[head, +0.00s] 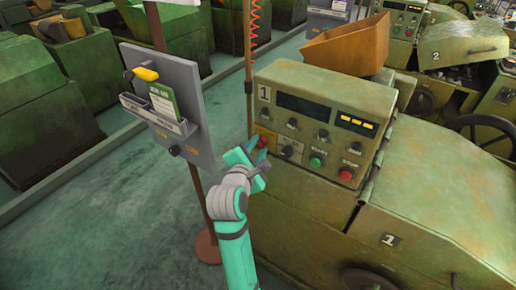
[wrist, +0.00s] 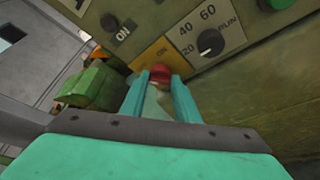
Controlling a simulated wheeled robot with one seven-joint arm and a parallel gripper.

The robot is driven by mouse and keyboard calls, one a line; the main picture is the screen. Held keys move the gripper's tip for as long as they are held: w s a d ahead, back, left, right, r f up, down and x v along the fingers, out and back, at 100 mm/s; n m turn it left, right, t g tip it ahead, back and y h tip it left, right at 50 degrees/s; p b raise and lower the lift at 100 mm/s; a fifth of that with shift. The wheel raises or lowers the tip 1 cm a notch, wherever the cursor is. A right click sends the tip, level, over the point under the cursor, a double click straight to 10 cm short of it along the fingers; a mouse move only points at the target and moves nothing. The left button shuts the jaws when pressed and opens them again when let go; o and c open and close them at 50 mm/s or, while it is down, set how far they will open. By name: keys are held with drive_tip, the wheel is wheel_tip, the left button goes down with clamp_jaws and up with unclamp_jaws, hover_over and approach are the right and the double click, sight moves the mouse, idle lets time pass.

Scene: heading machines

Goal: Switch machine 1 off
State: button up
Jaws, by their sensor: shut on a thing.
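Machine 1 (head: 300,215) is a worn green machine with a sloped control panel bearing a "1", dark displays, several knobs, a green button (head: 315,162) and a red stop button (head: 346,174). My gripper (wrist: 160,84) is shut on this red knob, with a teal finger on each side. In the head view my gripper (head: 262,150) is at the panel's lower left corner and partly covers the knob. A black dial (wrist: 210,42) is just right of the plate.
A grey board (head: 185,85) with a card holder stands on a brown pole left of my arm. An orange hopper (head: 345,46) sits on machine 1. Machine 2 (head: 460,50) is behind at the right. Open floor (head: 120,210) lies left of my arm.

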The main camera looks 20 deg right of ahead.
drive_tip(key=shift+w+a+n+g, duration=0.1)
drive_tip(key=shift+a+n+g, duration=0.2)
drive_tip(key=shift+n, duration=0.2)
drive_tip(key=o, duration=0.9)
drive_tip(key=shift+f, duration=0.1)
drive_tip(key=shift+c, duration=0.2)
drive_tip(key=shift+o, duration=0.9)
drive_tip(key=shift+d, duration=0.15)
drive_tip(key=v, duration=1.1)
